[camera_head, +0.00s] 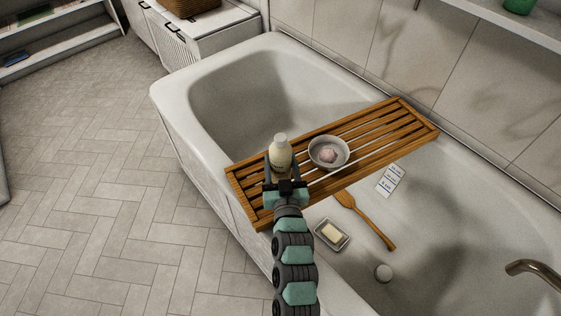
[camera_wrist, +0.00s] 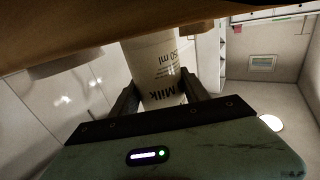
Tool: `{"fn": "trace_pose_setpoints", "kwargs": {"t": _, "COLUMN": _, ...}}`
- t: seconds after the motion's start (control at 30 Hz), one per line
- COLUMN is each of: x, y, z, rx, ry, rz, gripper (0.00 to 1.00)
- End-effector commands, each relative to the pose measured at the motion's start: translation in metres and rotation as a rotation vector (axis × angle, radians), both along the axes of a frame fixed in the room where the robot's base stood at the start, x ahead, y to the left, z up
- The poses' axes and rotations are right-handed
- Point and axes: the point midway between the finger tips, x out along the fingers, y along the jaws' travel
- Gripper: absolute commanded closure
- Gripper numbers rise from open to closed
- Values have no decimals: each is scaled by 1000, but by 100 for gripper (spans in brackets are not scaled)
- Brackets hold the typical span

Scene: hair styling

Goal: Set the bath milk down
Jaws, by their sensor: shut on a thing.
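The bath milk (camera_head: 280,155) is a cream-coloured bottle with a pale cap, upright at the left part of the wooden bath tray (camera_head: 405,108). My gripper (camera_head: 284,177) is shut on it from the near side. In the wrist view the bath milk (camera_wrist: 158,65) shows "Milk" and "50 ml" lettering upside down, between the two fingers of my gripper (camera_wrist: 160,88). I cannot tell whether the bottle's base touches the tray's slats.
A white bowl (camera_head: 317,142) with a pinkish thing in it stands on the tray, just right of the bottle. In the tub (camera_head: 205,85) lie a wooden brush (camera_head: 372,222), a soap dish (camera_head: 345,237) and a white card (camera_head: 391,180). The tray's right part is clear.

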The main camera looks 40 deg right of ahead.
Motion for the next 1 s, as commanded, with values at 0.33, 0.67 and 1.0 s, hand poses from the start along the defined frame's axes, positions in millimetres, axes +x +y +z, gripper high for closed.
{"fn": "trace_pose_setpoints", "kwargs": {"t": 0.33, "x": 0, "y": 0, "z": -3, "rx": 0, "ry": 0, "rz": 0, "gripper": 29}}
{"fn": "trace_pose_setpoints", "kwargs": {"t": 0.67, "x": 0, "y": 0, "z": -2, "rx": 1, "ry": 1, "rz": 0, "gripper": 25}}
{"fn": "trace_pose_setpoints", "kwargs": {"t": 1.0, "x": -32, "y": 26, "z": -1, "rx": 2, "ry": 3, "rz": 2, "gripper": 25}}
